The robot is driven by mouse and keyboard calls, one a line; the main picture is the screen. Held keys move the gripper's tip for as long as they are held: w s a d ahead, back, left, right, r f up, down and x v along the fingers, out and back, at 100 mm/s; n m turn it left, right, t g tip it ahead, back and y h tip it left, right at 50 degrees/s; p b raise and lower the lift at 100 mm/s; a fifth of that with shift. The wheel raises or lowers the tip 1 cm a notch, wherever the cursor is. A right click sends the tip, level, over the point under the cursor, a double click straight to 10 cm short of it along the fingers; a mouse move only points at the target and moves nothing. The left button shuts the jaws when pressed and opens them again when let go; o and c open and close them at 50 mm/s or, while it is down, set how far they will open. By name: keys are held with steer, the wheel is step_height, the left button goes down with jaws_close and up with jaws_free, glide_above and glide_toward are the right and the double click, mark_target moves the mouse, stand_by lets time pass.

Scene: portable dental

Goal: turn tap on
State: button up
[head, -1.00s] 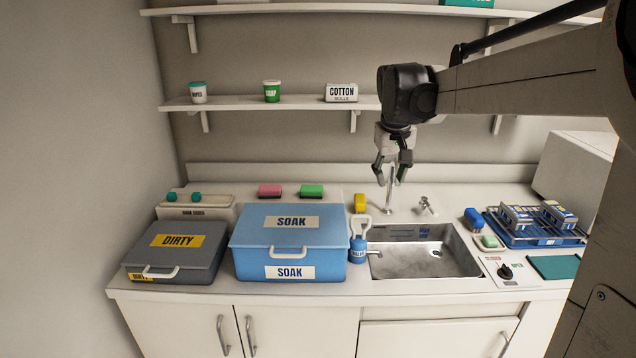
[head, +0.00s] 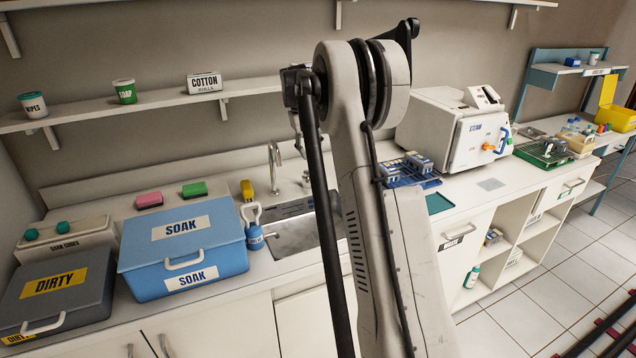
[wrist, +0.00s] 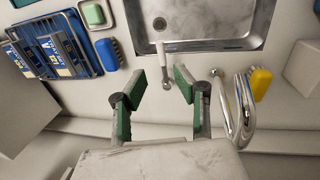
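The tap handle (wrist: 182,46) is a small pale lever at the sink's back edge, and it also shows in the head view (head: 306,180). The curved chrome spout (wrist: 243,108) stands to the right of my gripper in the wrist view, and it shows in the head view (head: 273,165). My gripper (wrist: 161,84) has its green-padded fingers apart, with nothing held. The handle lies between and just beyond the fingertips in the wrist view; I see no contact. In the head view, my arm hides most of the gripper and part of the sink (head: 287,240).
A blue rack (wrist: 72,42), a blue brush (wrist: 107,54) and a green soap (wrist: 94,14) lie on the other side.

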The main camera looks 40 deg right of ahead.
mark_target(318, 183)
steer(key=d+f, duration=0.1)
steer(key=f, duration=0.8)
steer(key=d+f+p, duration=0.1)
steer(key=f, duration=0.3)
steer(key=shift+s+d+f, duration=0.2)
steer(key=shift+s+d, duration=0.1)
steer(key=shift+s, duration=0.05)
jaws_close()
